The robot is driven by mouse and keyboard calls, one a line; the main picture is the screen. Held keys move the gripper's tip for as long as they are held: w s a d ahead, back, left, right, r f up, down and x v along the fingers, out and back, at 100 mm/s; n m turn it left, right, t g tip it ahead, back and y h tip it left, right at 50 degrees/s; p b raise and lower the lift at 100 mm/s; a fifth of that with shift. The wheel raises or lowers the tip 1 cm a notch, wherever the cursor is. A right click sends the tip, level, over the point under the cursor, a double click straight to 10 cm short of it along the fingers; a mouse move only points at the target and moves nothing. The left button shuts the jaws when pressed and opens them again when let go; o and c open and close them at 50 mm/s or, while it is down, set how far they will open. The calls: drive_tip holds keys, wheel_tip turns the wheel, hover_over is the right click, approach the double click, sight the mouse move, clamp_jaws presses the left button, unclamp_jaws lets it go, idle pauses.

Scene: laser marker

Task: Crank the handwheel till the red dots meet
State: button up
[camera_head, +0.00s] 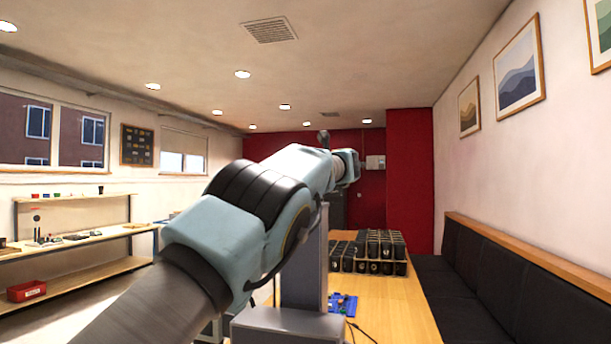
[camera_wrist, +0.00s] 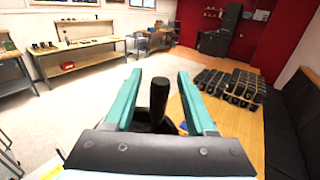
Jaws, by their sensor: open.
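In the wrist view, the two teal fingers of my gripper (camera_wrist: 158,76) are spread apart. A dark upright handle (camera_wrist: 159,97) shows between them, with visible gaps on both sides. It rises from a dark part that I take to be the handwheel (camera_wrist: 148,124), mostly hidden behind the gripper body. In the head view, a grey column (camera_head: 304,265) on a grey base stands behind my arm. A small dark knob (camera_head: 323,137) shows above my arm; I cannot tell if it is the same handle. My arm hides the wheel there. No red dots are visible in either view.
The wooden table (camera_head: 402,305) carries a rack of black cups (camera_head: 367,253), a blue board (camera_head: 343,304) and a thin cable. A dark bench (camera_head: 465,290) runs along the right wall. A workbench (camera_head: 75,238) with a red bin (camera_head: 27,290) stands at the left; open floor lies between.

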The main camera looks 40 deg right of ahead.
drive_tip(key=b+v, duration=0.2)
drive_tip(key=v, duration=0.2)
drive_tip(key=b+v, duration=0.3)
drive_tip(key=v, duration=0.1)
drive_tip(key=shift+s+a+f, duration=0.1)
drive_tip(key=shift+s+f, duration=0.1)
drive_tip(key=shift+s+a+r, duration=0.15)
drive_tip(key=shift+s+a, duration=0.05)
drive_tip(key=shift+s, duration=0.15)
